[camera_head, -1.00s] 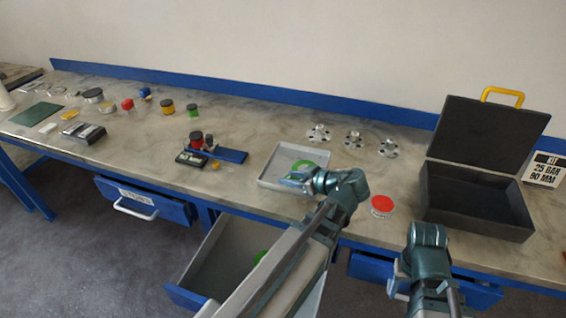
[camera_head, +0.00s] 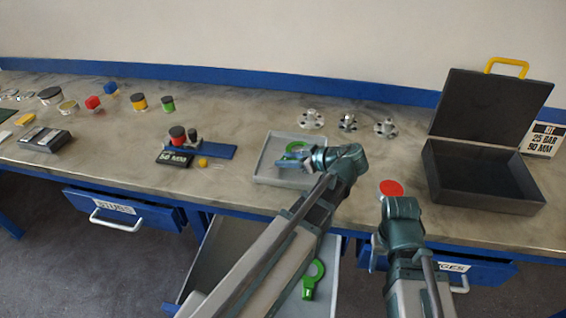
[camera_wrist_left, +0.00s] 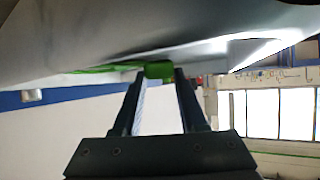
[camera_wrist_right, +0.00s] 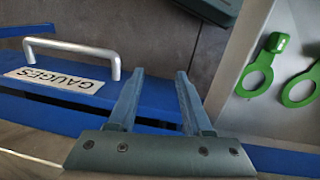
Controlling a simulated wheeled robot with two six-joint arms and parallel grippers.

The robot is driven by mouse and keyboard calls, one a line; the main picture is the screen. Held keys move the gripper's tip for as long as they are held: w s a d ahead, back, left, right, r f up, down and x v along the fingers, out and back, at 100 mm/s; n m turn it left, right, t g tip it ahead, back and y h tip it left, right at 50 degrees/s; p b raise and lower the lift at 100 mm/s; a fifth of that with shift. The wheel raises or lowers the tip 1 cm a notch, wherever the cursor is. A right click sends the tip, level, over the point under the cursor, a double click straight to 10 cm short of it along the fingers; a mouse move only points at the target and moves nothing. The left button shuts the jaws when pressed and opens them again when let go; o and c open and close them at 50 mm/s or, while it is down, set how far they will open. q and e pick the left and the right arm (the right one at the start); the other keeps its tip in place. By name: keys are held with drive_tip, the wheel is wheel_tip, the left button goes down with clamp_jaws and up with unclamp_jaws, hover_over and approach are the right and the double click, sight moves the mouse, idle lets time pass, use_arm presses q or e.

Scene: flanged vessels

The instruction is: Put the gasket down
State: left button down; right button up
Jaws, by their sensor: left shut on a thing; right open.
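A green ring gasket (camera_head: 295,147) shows in the light grey tray (camera_head: 262,165) on the bench, partly hidden by my left arm. My left gripper (camera_head: 300,158) is low over the tray. In the left wrist view, its fingers are shut on the green tab of a gasket (camera_wrist_left: 158,70). The ring lies almost flat, close to the pale surface; whether it touches cannot be told. My right gripper (camera_wrist_right: 160,80) is open and empty, in front of the bench near the drawers.
An open drawer (camera_head: 225,250) holds green gaskets (camera_wrist_right: 258,78) with tabs. Several metal flanges (camera_head: 312,119) stand behind. A blue stand (camera_head: 215,150) is left of the tray.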

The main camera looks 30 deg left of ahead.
use_arm(q)
drive_tip(key=shift+f, duration=0.1)
drive_tip(key=shift+d, duration=0.15)
drive_tip(key=shift+c, duration=2.2)
unclamp_jaws()
